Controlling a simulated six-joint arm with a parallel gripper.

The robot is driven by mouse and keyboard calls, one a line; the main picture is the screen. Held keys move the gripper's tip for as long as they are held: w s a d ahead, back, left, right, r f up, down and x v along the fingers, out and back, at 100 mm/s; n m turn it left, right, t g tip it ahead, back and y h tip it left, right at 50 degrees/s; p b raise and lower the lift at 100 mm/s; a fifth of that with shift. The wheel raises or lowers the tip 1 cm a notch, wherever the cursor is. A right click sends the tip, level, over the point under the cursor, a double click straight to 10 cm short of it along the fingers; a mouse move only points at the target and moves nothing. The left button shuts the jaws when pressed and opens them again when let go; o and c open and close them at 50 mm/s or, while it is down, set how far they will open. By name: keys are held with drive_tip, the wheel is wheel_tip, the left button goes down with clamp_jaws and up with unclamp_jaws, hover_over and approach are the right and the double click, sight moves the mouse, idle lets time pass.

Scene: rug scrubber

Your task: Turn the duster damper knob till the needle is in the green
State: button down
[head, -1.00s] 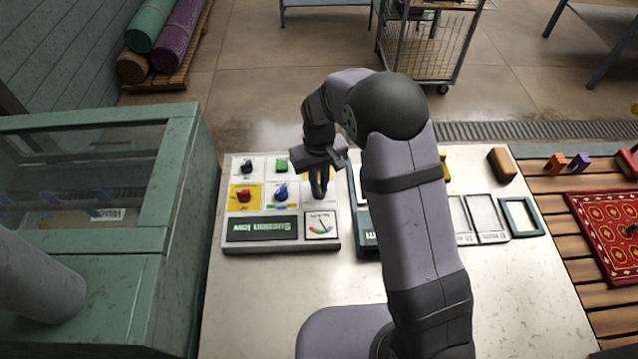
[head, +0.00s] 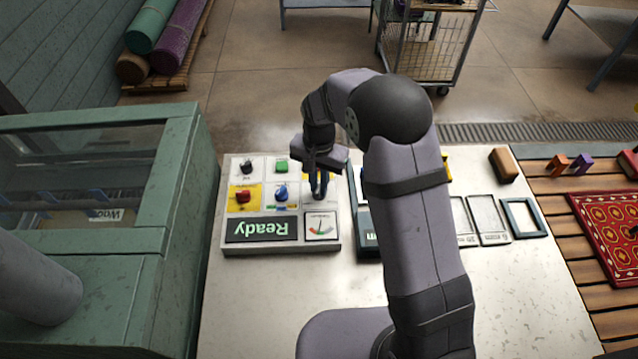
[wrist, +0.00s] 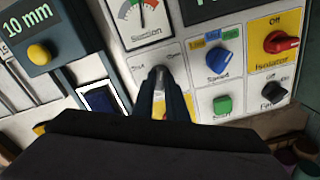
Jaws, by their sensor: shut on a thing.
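The control panel (head: 232,246) stands on the bench, with its lit display (head: 262,230) reading "Ready" upside down in the head view. The suction gauge (head: 321,226) is at its corner; it also shows, cut off at the top, in the wrist view (wrist: 143,18). Its needle stands close to upright in the head view and seems to lie at the green part, though it is small. My gripper (head: 319,190) points down onto the panel behind the gauge. In the wrist view its jaws (wrist: 160,98) are shut on the damper knob (wrist: 159,78), which they mostly hide.
Beside the gripper are the blue speed knob (wrist: 222,59), red isolator knob (wrist: 281,42), green button (wrist: 222,104) and black fan knob (wrist: 273,93). A second unit with a "10 mm" display (wrist: 28,20) stands close on the other side. The bench front is clear.

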sight(319, 189)
drive_tip(key=shift+r, duration=0.1)
drive_tip(key=shift+w, duration=0.1)
idle(0.4)
drive_tip(key=c, duration=1.8)
unclamp_jaws()
drive_tip(key=shift+o, duration=0.2)
drive_tip(key=shift+r+b, duration=1.25)
drive_tip(key=shift+r, duration=2.4)
